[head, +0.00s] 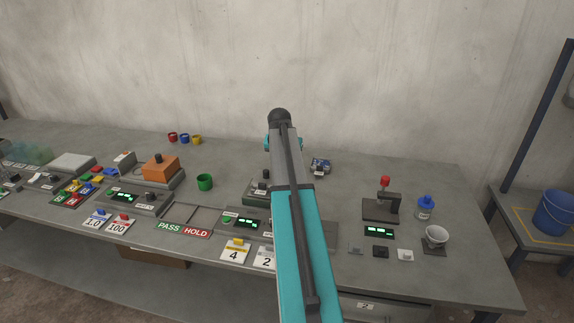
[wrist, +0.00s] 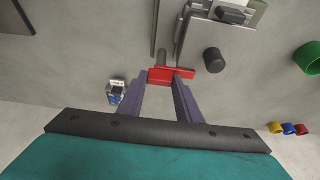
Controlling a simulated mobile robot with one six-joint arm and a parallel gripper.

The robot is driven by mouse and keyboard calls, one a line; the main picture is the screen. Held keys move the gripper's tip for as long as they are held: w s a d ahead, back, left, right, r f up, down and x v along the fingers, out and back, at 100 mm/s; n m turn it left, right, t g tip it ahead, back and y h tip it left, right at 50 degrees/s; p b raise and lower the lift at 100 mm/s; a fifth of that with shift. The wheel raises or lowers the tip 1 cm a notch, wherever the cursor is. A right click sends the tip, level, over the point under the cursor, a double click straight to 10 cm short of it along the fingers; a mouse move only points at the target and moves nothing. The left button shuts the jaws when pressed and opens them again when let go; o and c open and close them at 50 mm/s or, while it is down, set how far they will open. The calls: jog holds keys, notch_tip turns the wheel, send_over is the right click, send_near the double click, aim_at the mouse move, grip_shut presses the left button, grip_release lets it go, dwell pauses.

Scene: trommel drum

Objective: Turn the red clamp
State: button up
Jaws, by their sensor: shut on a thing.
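In the wrist view the red clamp (wrist: 172,76) is a short red bar on a grey post beside a grey device. My gripper (wrist: 164,79) has its two purple-grey fingers at either side of the bar, shut on it. In the head view my arm covers the clamp and my gripper, so neither can be made out there.
The device (wrist: 218,42) with a black knob is close beside the clamp. A blue item (head: 320,165) lies behind my arm.

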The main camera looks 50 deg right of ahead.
jog(key=o, duration=1)
jog(key=shift+o, duration=0.2)
jog(key=shift+a+r, duration=0.1)
jog(key=shift+r, duration=0.05)
jog(key=b+v, duration=0.2)
jog(key=v, duration=1.1)
jog(key=shift+r, duration=0.2)
jog(key=shift+s+a+f, duration=0.1)
jog(key=shift+s, duration=0.1)
